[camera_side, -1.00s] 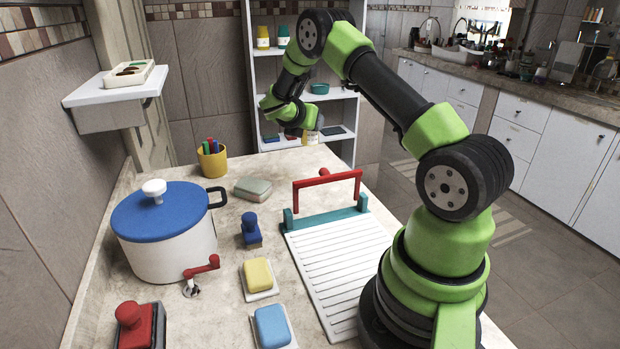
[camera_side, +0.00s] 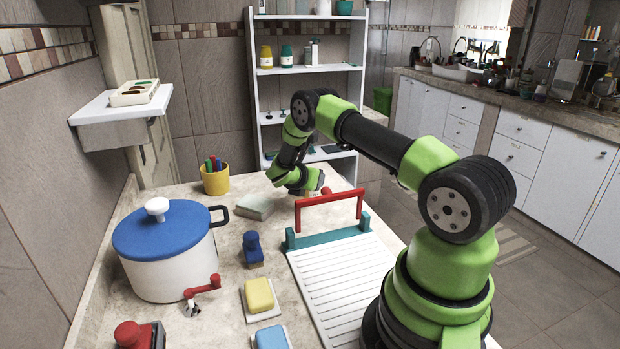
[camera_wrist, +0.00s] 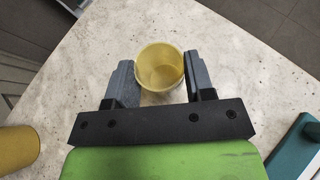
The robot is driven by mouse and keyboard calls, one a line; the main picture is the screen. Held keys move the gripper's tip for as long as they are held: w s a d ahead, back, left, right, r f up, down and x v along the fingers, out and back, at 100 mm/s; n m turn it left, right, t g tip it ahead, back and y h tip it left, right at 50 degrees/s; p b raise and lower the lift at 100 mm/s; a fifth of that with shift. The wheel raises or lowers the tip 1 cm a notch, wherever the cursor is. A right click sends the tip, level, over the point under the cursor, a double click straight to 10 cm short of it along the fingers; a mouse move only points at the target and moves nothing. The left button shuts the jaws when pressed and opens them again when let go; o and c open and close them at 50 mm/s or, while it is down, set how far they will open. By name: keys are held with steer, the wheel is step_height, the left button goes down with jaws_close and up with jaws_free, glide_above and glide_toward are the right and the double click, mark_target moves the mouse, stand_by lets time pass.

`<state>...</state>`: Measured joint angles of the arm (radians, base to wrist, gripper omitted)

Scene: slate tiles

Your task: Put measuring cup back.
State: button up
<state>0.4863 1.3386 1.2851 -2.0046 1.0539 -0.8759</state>
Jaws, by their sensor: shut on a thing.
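The measuring cup is a small yellow, see-through cup (camera_wrist: 160,66) with its open mouth facing the wrist camera. In the wrist view my gripper (camera_wrist: 158,78) has one finger on each side of it and is shut on it. The cup is over the pale stone table top (camera_wrist: 75,75) near a corner. In the side view my gripper (camera_side: 318,188) is low at the table's far edge, behind the red handle, and the cup is mostly hidden there. I cannot tell whether the cup touches the table.
A red handle (camera_side: 329,198) on a teal bar with a white ribbed board stands just in front of my gripper. A soap-like block (camera_side: 254,207) and a yellow pen cup (camera_side: 215,180) are to the left. A white shelf (camera_side: 308,69) stands behind.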

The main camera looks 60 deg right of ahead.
steer(key=shift+f, duration=0.1)
steer(key=o, duration=1)
steer(key=shift+c, duration=0.2)
steer(key=shift+a+r, duration=0.15)
steer(key=shift+r, duration=0.1)
steer(key=s+a+r+m+y, duration=0.25)
steer(key=a+r+m, duration=0.35)
steer(key=a+r, duration=0.8)
steer(key=s+a+r+m+t+y, duration=0.3)
steer(key=s+a+r+m+y, duration=0.3)
steer(key=s+a+m, duration=0.2)
steer(key=s+a+r+m+t+y, duration=0.4)
steer(key=s+a+m, duration=0.4)
steer(key=a, duration=0.4)
step_height(320, 180, up, 3)
steer(key=shift+s+a+f+y, duration=0.2)
steer(key=shift+s+a+y, duration=0.15)
steer(key=shift+y, duration=0.5)
